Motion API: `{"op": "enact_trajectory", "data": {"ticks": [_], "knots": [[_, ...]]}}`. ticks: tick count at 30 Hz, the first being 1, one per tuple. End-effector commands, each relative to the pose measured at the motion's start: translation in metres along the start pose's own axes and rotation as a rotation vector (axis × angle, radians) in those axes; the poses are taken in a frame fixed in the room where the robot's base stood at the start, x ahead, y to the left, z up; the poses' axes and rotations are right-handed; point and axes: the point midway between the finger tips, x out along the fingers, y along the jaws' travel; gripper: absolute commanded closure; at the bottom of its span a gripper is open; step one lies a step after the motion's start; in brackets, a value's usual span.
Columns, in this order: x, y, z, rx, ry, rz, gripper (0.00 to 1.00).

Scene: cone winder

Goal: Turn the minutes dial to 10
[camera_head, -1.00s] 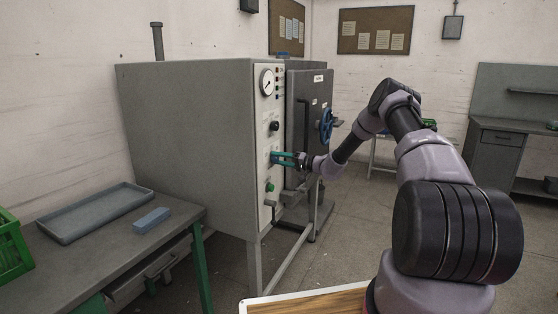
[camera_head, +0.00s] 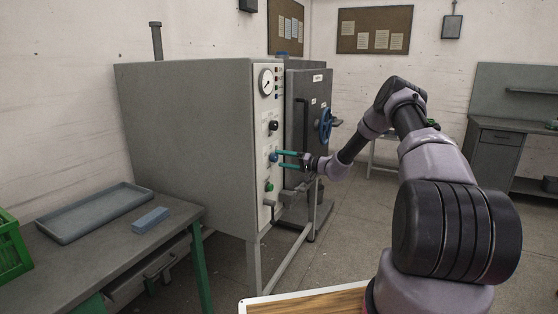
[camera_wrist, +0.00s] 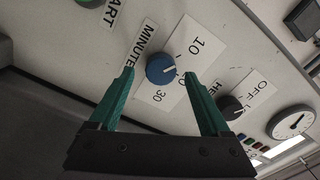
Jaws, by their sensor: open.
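The minutes dial (camera_wrist: 160,69) is a blue round knob with a white pointer mark, on a pale panel beside the word MINUTES. Its mark points right in the wrist view, toward a partly hidden label between 10 (camera_wrist: 197,47) and 30 (camera_wrist: 160,96). The dial also shows as a small blue knob in the head view (camera_head: 273,157). My gripper (camera_wrist: 158,73) is open and empty. Its green fingers lie on either side of the dial in the wrist view, apparently without gripping it. The gripper also faces the panel in the head view (camera_head: 279,159).
A black knob (camera_wrist: 230,107) marked HEAT and OFF and a gauge (camera_wrist: 291,122) share the panel. A green button (camera_head: 269,187) sits below the dial. The machine's dark door has a blue handwheel (camera_head: 326,125). A table with a tray (camera_head: 95,212) stands left.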

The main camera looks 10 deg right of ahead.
Motion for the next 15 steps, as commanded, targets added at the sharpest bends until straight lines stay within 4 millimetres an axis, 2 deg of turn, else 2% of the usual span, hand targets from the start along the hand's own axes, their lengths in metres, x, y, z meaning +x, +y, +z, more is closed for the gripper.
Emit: {"op": "enact_trajectory", "data": {"ticks": [3, 9, 15], "knots": [[-0.027, 0.0, -0.001, 0.0, 0.002, 0.003, 0.19], [-0.064, 0.0, -0.001, 0.0, 0.002, 0.002, 0.19], [-0.083, 0.0, 0.0, -0.001, 0.001, 0.001, 0.19]]}}
